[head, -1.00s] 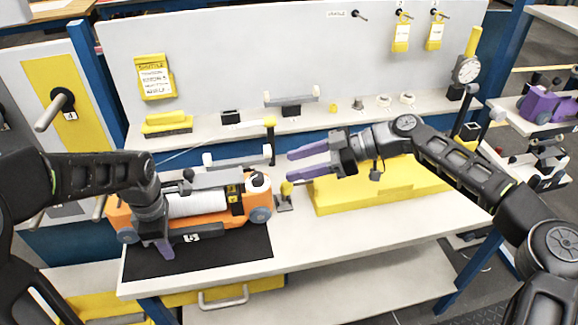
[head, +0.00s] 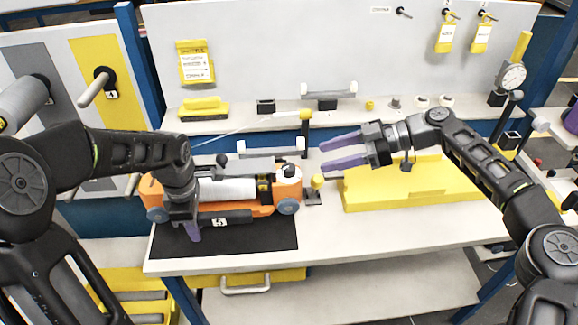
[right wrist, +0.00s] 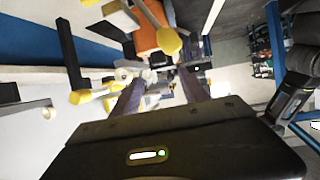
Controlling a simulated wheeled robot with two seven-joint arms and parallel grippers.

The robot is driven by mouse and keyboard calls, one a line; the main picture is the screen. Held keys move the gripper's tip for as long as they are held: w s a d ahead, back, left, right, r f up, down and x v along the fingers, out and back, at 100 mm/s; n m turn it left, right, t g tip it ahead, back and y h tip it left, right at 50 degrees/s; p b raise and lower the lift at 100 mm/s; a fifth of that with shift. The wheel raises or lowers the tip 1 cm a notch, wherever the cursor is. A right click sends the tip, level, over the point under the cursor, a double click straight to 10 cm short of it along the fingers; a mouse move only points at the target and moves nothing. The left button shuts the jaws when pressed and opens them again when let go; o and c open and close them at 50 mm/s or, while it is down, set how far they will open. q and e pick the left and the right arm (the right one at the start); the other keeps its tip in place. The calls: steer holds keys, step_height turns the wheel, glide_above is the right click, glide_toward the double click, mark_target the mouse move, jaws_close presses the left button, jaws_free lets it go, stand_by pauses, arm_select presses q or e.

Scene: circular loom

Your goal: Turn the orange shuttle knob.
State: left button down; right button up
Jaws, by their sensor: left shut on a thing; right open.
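The orange shuttle (head: 263,209) lies on a black mat (head: 270,236) on the bench, with a white roll in its middle and grey wheels. A small dark knob (head: 288,170) sits on top of its right end. My left gripper (head: 190,225) is at the shuttle's left part, shut, one purple finger showing in front of its near side; the other finger is hidden. My right gripper (head: 326,155) is open and empty, to the right of and above the shuttle's right end, fingers pointing left. Its purple fingers also show apart in the right wrist view (right wrist: 160,90).
A yellow-topped post (head: 316,181) stands right of the shuttle. A taller yellow-topped post (head: 305,117) stands behind. A yellow block (head: 400,188) lies below my right arm. A shelf with small parts runs along the back panel. The bench's front right is clear.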

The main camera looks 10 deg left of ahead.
mark_target(290, 167)
steer(key=x, duration=1)
steer(key=shift+s+a+f, duration=0.1)
steer(key=shift+a+f, duration=0.15)
steer(key=shift+a, duration=0.1)
jaws_close()
